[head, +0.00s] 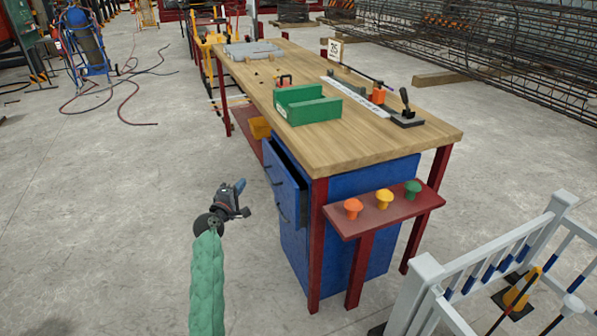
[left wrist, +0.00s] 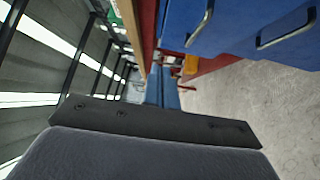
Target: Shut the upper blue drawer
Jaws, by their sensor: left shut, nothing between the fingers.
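The upper blue drawer (head: 287,181) stands partly open under the near end of the workbench, with a dark gap showing behind its front. In the left wrist view its front (left wrist: 228,10) is at the top, with a metal handle (left wrist: 202,24). My left gripper (head: 239,187) is to the left of the drawer front in the head view, apart from it, shut and empty. Its blue fingers lie together in the left wrist view (left wrist: 163,88). My right gripper is in neither view.
A lower blue drawer (head: 293,236) with its own handle is below. The wooden bench top (head: 340,150) overhangs the cabinet. A red shelf with coloured mushroom buttons (head: 383,199) juts out at the near end. A white fence (head: 490,265) stands at right.

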